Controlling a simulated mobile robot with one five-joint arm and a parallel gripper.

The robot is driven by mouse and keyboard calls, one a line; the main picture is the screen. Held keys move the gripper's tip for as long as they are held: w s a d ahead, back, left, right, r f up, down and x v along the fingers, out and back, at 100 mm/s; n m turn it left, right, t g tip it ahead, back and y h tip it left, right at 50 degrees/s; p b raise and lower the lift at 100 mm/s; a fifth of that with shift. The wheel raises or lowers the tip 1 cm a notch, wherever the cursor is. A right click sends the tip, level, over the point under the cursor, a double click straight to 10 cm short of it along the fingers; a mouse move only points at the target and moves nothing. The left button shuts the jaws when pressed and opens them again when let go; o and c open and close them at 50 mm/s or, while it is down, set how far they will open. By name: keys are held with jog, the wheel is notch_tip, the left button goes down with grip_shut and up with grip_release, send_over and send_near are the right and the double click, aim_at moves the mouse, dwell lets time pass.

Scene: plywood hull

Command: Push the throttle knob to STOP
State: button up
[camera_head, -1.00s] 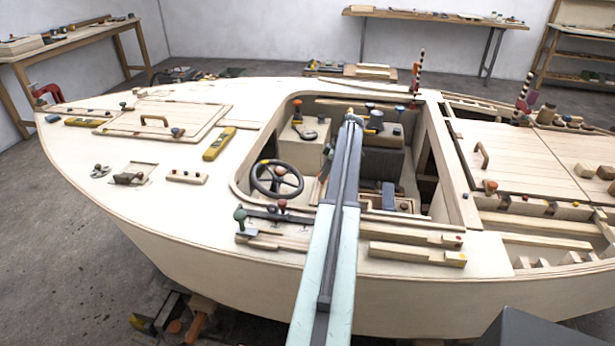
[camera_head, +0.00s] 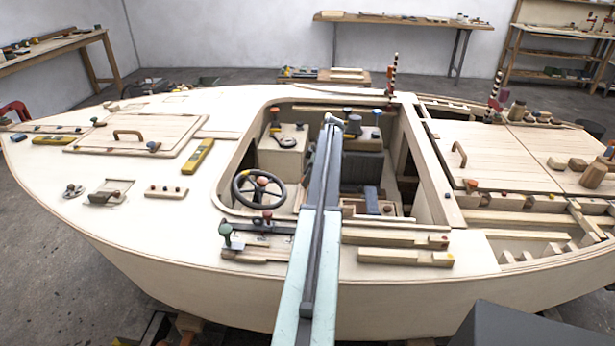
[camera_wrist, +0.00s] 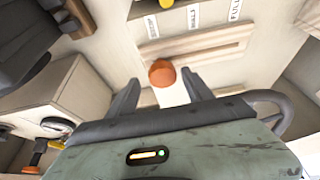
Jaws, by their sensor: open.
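In the wrist view, a round orange-red knob (camera_wrist: 162,74) shows between and slightly beyond the tips of my gripper (camera_wrist: 161,78). The two dark fingers are apart, one on each side of the knob in the picture; I cannot tell whether either touches it. A pale strip runs below the knob between the fingers. Past it is a light slotted panel (camera_wrist: 205,47) with white labels; one reads FULL (camera_wrist: 235,10), and the others are too blurred to read surely. In the head view my arm reaches into the cockpit, and my fingertips and the knob are hidden.
A dark steering wheel (camera_head: 258,188) stands at the cockpit's left, close to my arm. A dark seat (camera_head: 362,167) is at the right. A yellow knob (camera_wrist: 166,3) shows at the top of the wrist view. The deck around the cockpit carries several blocks and fittings.

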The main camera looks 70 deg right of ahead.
jog(key=a+p+v, duration=0.1)
jog(key=p+v, duration=0.5)
jog(key=v, duration=0.1)
jog(key=shift+d+r+p, duration=0.3)
jog(key=shift+d, duration=0.25)
jog(key=shift+s, duration=0.1)
